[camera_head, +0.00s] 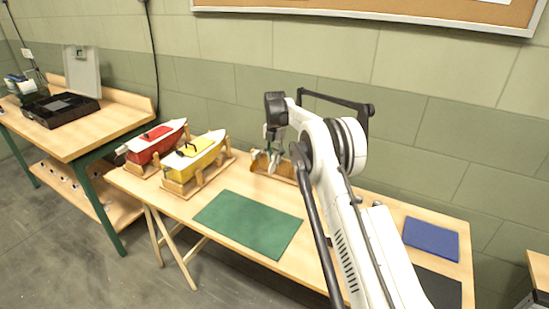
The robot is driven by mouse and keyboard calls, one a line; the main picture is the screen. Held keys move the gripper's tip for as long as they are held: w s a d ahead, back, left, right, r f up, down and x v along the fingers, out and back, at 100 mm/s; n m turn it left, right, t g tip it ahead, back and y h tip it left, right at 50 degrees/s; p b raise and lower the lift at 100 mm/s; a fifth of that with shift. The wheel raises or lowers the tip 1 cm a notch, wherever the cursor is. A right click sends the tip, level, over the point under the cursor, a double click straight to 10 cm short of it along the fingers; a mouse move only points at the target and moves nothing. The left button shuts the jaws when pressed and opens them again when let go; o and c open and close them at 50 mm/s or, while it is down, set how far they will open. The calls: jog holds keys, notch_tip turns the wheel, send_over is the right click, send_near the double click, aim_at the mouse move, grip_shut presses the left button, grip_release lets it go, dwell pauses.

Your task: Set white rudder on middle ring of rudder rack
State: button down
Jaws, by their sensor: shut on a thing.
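My gripper (268,158) hangs over the back of the table, partly screened by my own arm. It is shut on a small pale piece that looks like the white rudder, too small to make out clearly. Just below and around it is a low wooden rack (285,178), which looks like the rudder rack. Its rings, including the middle one, cannot be made out. I cannot tell whether the held piece touches the rack.
A red boat (150,146) and a yellow boat (190,162) rest on wooden stands to the left. A green mat (248,223) lies in front, with a blue mat (431,239) and a dark mat (438,287) at right. The wall is close behind.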

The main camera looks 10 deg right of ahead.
jog(key=shift+f+b, duration=0.95)
jog(key=shift+f, duration=0.05)
dwell(1.2)
jog(key=c, duration=1.6)
grip_release()
jog(key=shift+r, duration=0.15)
jog(key=shift+r+p, duration=1.4)
jog(key=shift+r, duration=2.5)
